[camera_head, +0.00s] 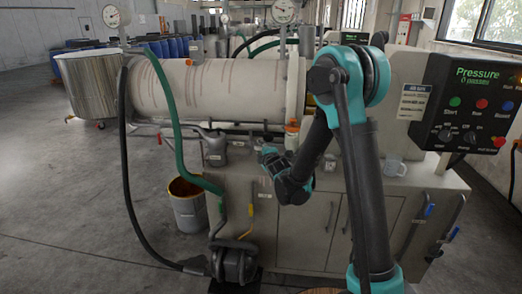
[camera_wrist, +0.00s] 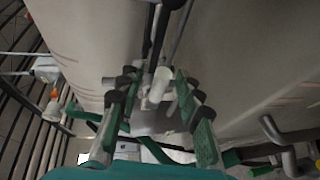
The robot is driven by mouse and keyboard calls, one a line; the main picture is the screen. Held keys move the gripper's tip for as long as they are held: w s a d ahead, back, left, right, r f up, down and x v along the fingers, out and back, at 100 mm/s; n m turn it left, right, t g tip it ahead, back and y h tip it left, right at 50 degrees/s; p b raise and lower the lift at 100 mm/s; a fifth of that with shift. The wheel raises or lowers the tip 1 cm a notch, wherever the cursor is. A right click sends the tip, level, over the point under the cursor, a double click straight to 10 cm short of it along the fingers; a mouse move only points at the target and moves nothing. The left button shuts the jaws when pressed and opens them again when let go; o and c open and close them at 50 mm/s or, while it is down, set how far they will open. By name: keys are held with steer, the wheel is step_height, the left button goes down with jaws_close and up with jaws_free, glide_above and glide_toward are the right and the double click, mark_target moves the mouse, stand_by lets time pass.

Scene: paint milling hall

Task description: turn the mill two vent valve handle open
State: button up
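My gripper (camera_head: 268,157) is in front of the cabinet, below the pale horizontal mill cylinder (camera_head: 220,90). In the wrist view its two fingers with green pads (camera_wrist: 160,105) are spread apart. A small pale cylindrical fitting (camera_wrist: 158,86) shows between or beyond the fingers; I cannot tell whether they touch it. In the head view a small orange-topped valve (camera_head: 292,126) sits at the right end of the cylinder, above and right of my gripper. No label here identifies the mill two vent valve handle.
A black control box (camera_head: 466,105) marked "Pressure" stands at the right. Blue-tipped levers (camera_head: 428,210) are on the cabinet's right side. The left floor is open.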

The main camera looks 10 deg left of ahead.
jaws_close()
stand_by(0.3)
